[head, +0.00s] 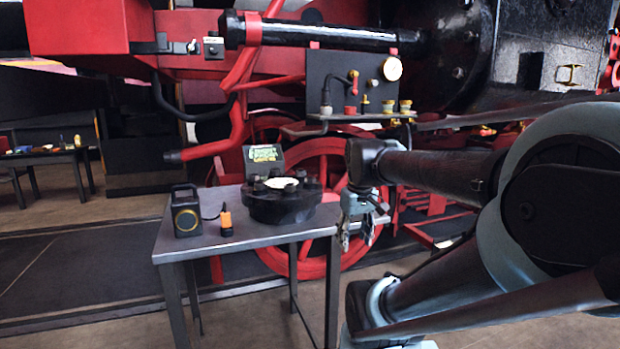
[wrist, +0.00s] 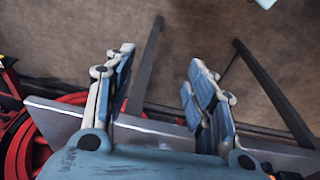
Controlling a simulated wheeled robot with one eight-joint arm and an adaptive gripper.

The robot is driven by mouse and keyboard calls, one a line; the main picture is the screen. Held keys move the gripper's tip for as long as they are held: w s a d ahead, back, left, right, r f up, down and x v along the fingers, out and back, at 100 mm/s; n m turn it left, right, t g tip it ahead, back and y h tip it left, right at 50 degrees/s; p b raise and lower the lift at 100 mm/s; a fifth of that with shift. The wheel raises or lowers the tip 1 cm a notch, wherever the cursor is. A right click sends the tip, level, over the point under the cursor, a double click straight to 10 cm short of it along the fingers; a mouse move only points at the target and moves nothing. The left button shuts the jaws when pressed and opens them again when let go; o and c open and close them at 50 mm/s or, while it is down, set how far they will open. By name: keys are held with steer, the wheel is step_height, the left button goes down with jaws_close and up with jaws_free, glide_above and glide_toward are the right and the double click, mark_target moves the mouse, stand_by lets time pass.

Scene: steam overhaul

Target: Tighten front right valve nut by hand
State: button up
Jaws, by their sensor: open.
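The black round valve body (head: 283,208) stands on the grey table in the head view, with several dark nuts around a pale disc (head: 281,183) on its top. The nuts are small and dark, so I cannot tell how far down the front right one sits. My gripper (head: 357,238) hangs just right of the table's right edge, pointing down, apart from the valve. The wrist view shows my gripper (wrist: 160,62) with its two fingers spread and nothing between them. The valve and its nuts are not seen in the wrist view.
The table (head: 240,246) also bears a black lamp-like box (head: 186,212), an orange-and-black item (head: 226,221) and a small dark display (head: 263,157) behind the valve. A red locomotive wheel (head: 285,258) and a gauge panel (head: 340,80) stand behind. Floor is free in front.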

steer(key=w+a+r+n, duration=0.2)
steer(key=w+r+n, duration=0.1)
steer(key=w+r, duration=0.45)
steer(key=w+a+r+n, duration=0.25)
steer(key=w+r, duration=0.35)
steer(key=r, duration=0.3)
step_height(320, 180, up, 11)
steer(key=n+g, duration=0.2)
steer(key=n, duration=0.5)
glide_above(310, 180)
steer(key=w, duration=0.2)
step_height(310, 180, down, 17)
steer(key=shift+d+f, duration=0.1)
steer(key=shift+d, duration=0.05)
steer(key=c, duration=1.1)
